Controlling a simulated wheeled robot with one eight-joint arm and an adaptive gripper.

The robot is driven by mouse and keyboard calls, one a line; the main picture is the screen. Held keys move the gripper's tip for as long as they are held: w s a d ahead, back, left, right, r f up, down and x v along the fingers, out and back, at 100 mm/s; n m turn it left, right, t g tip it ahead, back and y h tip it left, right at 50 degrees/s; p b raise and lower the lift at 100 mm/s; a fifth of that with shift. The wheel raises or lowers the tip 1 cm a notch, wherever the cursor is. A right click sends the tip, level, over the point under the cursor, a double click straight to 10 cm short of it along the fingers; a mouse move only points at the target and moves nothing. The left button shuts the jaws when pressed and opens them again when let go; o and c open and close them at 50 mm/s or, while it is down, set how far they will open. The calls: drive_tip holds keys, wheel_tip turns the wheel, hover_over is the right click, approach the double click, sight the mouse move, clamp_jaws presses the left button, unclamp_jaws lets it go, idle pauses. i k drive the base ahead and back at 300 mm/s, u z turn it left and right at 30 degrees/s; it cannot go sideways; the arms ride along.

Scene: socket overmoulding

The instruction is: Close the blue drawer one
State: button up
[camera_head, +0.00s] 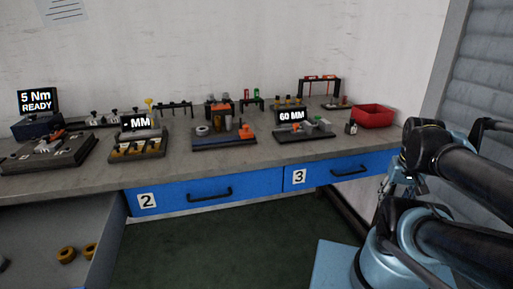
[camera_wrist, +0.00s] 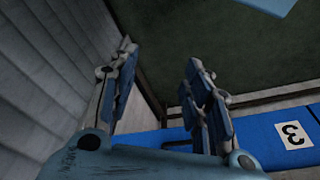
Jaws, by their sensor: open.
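At the lower left of the head view, an open drawer (camera_head: 112,238) sticks out below the bench, left of the drawer labelled 2. Its grey inside holds yellow-orange rings (camera_head: 67,254). Its front and any number are out of the picture, so I cannot read it as drawer one. My gripper (camera_head: 388,188) is at the right of the head view, near the right end of the drawer labelled 3, far from the open drawer. In the wrist view my gripper (camera_wrist: 160,82) has its two fingers apart with nothing between them.
Blue drawers 2 (camera_head: 180,197) and 3 (camera_head: 318,176) look shut, with dark handles. Drawer 3 also shows in the wrist view (camera_wrist: 260,145). The bench (camera_head: 185,165) carries fixtures, displays and a red bin (camera_head: 372,117). Dark green floor (camera_head: 255,240) lies open before the drawers.

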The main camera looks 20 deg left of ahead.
sight(32, 233)
drive_tip(key=u, duration=1.8)
drive_tip(key=k, duration=1)
drive_tip(key=u, duration=1.35)
drive_tip(key=i, duration=1)
